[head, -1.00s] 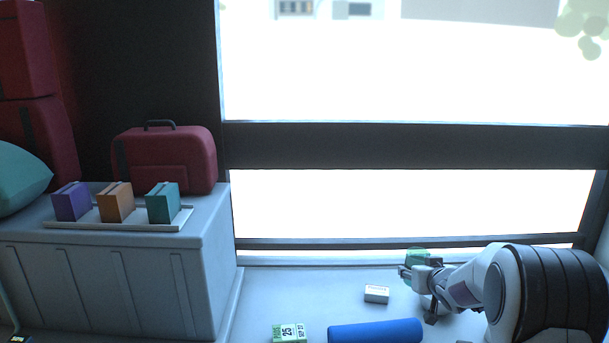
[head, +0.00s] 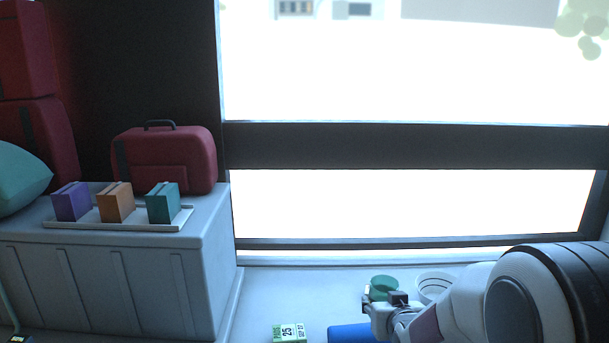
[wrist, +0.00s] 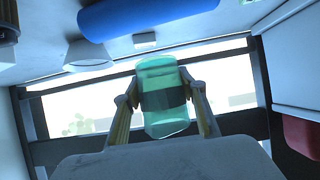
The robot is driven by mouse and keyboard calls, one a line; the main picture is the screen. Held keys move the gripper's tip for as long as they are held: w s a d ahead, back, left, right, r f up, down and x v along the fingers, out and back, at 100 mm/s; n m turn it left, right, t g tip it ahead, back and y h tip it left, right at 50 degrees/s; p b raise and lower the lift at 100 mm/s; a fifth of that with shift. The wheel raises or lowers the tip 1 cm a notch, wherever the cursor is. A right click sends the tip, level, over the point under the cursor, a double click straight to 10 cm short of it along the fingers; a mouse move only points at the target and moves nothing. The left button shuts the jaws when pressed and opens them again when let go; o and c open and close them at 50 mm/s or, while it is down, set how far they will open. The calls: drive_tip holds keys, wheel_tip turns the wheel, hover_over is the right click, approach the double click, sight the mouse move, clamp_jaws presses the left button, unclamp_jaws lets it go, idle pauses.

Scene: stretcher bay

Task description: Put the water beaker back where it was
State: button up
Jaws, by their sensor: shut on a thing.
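The beaker (head: 383,283) is see-through green, with a dark band around it in the wrist view (wrist: 158,72). My gripper (head: 384,298) is shut on it, one finger on each side, as the wrist view (wrist: 162,94) shows. In the head view the beaker is above the pale surface left of a white round vessel (head: 433,279). My gripper hides part of the beaker there. I cannot tell whether its base touches the surface.
A blue roll (head: 348,334) lies in front, partly behind my arm. A small white box (wrist: 145,40) shows near it in the wrist view. A green-and-white block (head: 289,333) stands at the front left. The surface left of the beaker is clear. A window runs behind.

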drive_tip(key=shift+s+a, duration=0.3)
drive_tip(key=shift+s, duration=0.6)
drive_tip(key=shift+a+f, duration=0.1)
drive_tip(key=shift+a+f, duration=0.35)
drive_tip(key=shift+f, duration=0.05)
drive_tip(key=w+a+f, duration=0.2)
drive_tip(key=shift+w+a+f, duration=0.1)
drive_tip(key=shift+a+f, duration=0.2)
drive_tip(key=shift+f, duration=0.05)
drive_tip(key=w+a+m+h, duration=0.1)
drive_tip(key=w+a, duration=0.1)
drive_tip(key=w, duration=0.7)
drive_tip(key=w+a+m+h, duration=0.1)
drive_tip(key=w+a, duration=0.2)
drive_tip(key=w, duration=0.7)
drive_tip(key=shift+w+a+m+h, duration=0.2)
drive_tip(key=shift+w+m+h, duration=0.1)
drive_tip(key=shift+h, duration=0.1)
